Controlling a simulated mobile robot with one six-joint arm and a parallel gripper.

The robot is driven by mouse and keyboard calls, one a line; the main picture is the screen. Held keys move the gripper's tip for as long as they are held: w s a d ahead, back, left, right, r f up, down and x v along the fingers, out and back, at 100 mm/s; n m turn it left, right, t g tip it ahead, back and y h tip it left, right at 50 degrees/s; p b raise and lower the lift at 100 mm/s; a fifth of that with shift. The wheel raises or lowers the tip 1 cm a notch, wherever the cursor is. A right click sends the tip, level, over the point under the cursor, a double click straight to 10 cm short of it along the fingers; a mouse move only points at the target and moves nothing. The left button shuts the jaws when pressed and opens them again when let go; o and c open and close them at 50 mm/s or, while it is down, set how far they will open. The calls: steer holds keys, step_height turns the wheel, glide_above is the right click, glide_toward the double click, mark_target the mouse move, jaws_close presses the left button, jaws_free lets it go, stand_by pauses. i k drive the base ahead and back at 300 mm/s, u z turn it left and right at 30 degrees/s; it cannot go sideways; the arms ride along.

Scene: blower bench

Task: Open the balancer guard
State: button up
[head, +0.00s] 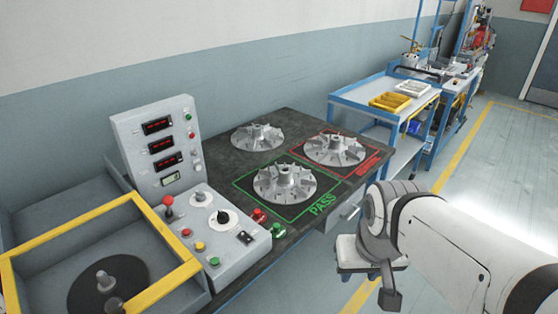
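The balancer guard (168,285) is a yellow frame at the lower left, lying roughly flat across the top of a grey housing and apparently down. Through it I see a dark round plate (127,268) with a metal spindle (105,282). The guard's near edge is cut off by the picture. My gripper (388,296) is at the lower right, well to the right of the guard, beyond the bench edge and apart from it. Its fingers are mostly hidden or too unclear to tell whether they are open.
A grey control panel (155,140) with displays, buttons and a red-knobbed lever (168,203) stands beside the guard. Several finned impellers (285,182) lie on the dark bench (213,155), two within green and red marked squares. A blue cart (365,92) with trays stands behind.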

mark_target(141, 302)
steer(key=u, duration=0.15)
steer(key=k, duration=0.5)
steer(key=z, duration=0.65)
steer(key=i, duration=1.6)
steer(key=u, duration=3.3)
